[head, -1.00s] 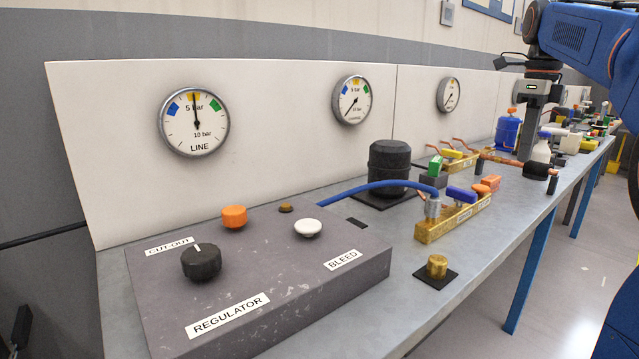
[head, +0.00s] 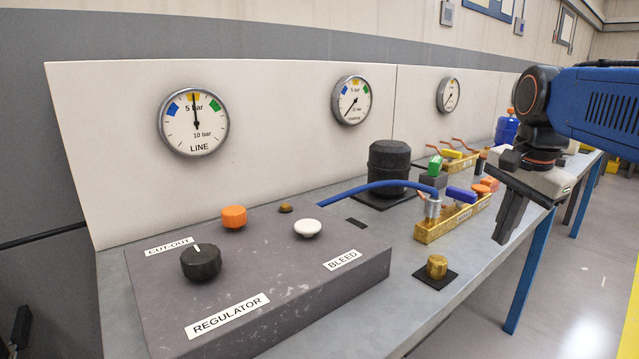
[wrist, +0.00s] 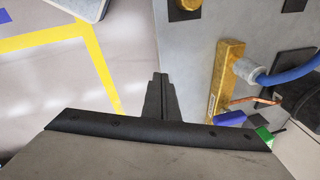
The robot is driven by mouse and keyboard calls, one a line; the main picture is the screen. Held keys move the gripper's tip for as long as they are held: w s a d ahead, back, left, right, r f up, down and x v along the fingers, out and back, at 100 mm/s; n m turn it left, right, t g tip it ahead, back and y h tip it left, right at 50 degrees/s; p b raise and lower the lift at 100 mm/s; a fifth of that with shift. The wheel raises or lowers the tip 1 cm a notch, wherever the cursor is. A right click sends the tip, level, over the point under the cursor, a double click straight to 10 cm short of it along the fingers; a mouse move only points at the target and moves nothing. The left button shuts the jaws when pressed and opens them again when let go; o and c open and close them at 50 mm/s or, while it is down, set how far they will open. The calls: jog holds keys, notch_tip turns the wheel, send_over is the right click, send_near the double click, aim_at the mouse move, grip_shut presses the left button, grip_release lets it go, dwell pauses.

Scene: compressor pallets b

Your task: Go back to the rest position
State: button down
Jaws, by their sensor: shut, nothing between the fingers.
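My gripper (head: 506,226) is shut and empty in the head view. It hangs pointing down beside the front edge of the bench, to the right of the brass manifold (head: 428,229). In the wrist view my gripper (wrist: 159,76) shows as closed dark fingers, apart from the brass manifold (wrist: 231,70) on their right. My blue arm comes in from the right.
The grey regulator box (head: 320,300) with knobs stands at the front left. A black cylinder (head: 390,165), a blue hose (head: 365,187) and a brass cap (head: 437,266) are on the bench. Gauges hang on the white panel (head: 270,110). Open floor (head: 575,270) lies right of the bench.

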jog(key=s+a+f+n+t, duration=0.1)
jog(key=s+a+f+n, duration=0.1)
jog(key=s+f+n, duration=0.4)
jog(key=s+a+f+n+t, duration=0.1)
jog(key=s+a+f+n, duration=0.2)
jog(key=s+f+n, duration=0.4)
notch_tip(320, 180, down, 6)
jog(key=shift+s+a+f, duration=0.25)
jog(key=shift+s+a, duration=0.05)
jog(key=shift+s, duration=0.35)
